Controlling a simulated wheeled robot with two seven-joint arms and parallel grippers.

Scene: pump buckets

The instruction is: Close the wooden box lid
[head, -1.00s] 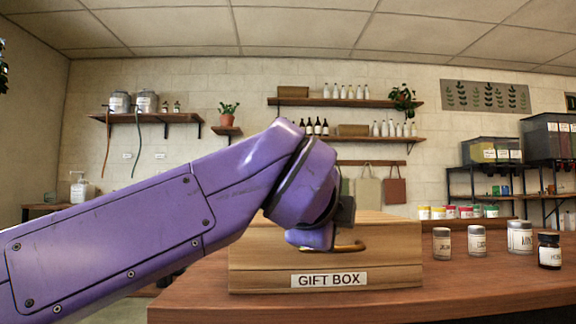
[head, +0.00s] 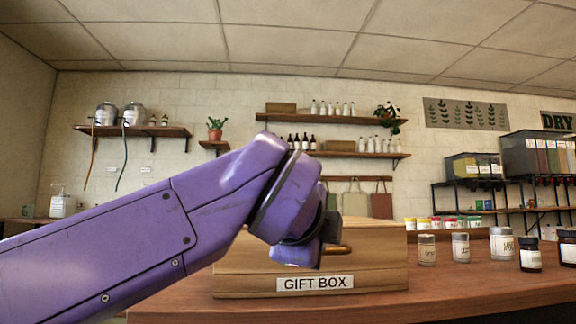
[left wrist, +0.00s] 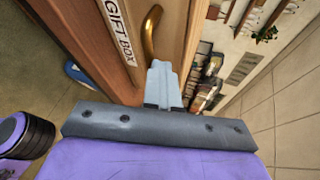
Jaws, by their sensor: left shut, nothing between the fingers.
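The wooden gift box (head: 230,286) stands on the counter in the middle of the head view, with its GIFT BOX label facing me. Its lid (head: 385,240) looks down on the box, but my arm covers part of it and I cannot tell if it is fully flush. A brass handle (head: 341,250) shows on the lid's front, and also in the left wrist view (left wrist: 150,35). My left gripper (left wrist: 163,68) is shut and empty, close beside the handle and the box front; in the head view my wrist hides its fingers. My right gripper is out of view.
Several labelled jars (head: 460,248) stand on the wooden counter (head: 470,285) right of the box. The counter in front of them is clear. Wall shelves (head: 330,118) with bottles and a rack of bins (head: 545,155) are behind.

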